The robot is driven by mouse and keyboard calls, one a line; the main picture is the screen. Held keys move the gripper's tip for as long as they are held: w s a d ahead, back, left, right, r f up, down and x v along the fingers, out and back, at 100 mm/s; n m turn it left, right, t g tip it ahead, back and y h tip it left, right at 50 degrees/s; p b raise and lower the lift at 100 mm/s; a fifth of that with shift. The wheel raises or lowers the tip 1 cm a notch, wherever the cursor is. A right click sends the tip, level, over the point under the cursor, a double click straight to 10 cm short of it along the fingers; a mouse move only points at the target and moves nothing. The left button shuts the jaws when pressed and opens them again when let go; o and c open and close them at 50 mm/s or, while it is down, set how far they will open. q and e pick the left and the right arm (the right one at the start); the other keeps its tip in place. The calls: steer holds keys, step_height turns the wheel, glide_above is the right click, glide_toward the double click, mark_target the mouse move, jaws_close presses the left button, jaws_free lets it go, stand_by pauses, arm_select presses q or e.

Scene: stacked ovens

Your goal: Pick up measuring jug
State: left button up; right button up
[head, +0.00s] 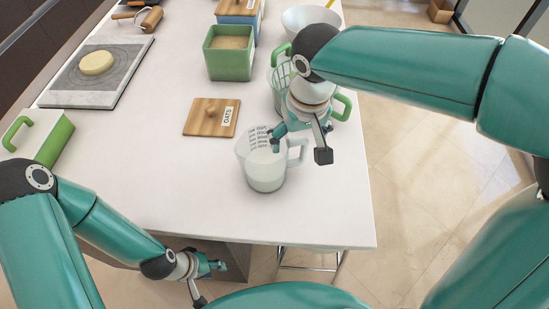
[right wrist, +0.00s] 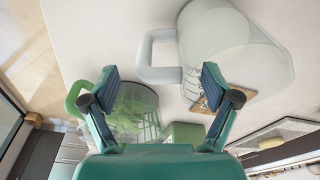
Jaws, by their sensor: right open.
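The translucent white measuring jug (head: 265,175) stands upright on the white counter, with dark print inside and its handle on the right. It also shows in the right wrist view (right wrist: 235,55), with its handle (right wrist: 155,50) reaching between the lines of the two fingers. My right gripper (head: 300,147) is open and empty above the handle side of the jug. One finger overlaps the jug in the head view; contact cannot be told. My left gripper (head: 209,284) is low, beyond the counter's front edge, with its fingers apart and nothing between them.
A wooden OATS lid (head: 211,117) lies left of the measuring jug. A green canister (head: 230,60) stands further back.

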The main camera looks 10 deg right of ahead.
steer(key=shift+f, duration=0.4)
steer(key=shift+c, duration=0.3)
jaws_close()
steer(key=shift+r, duration=0.1)
steer(key=shift+w, duration=0.1)
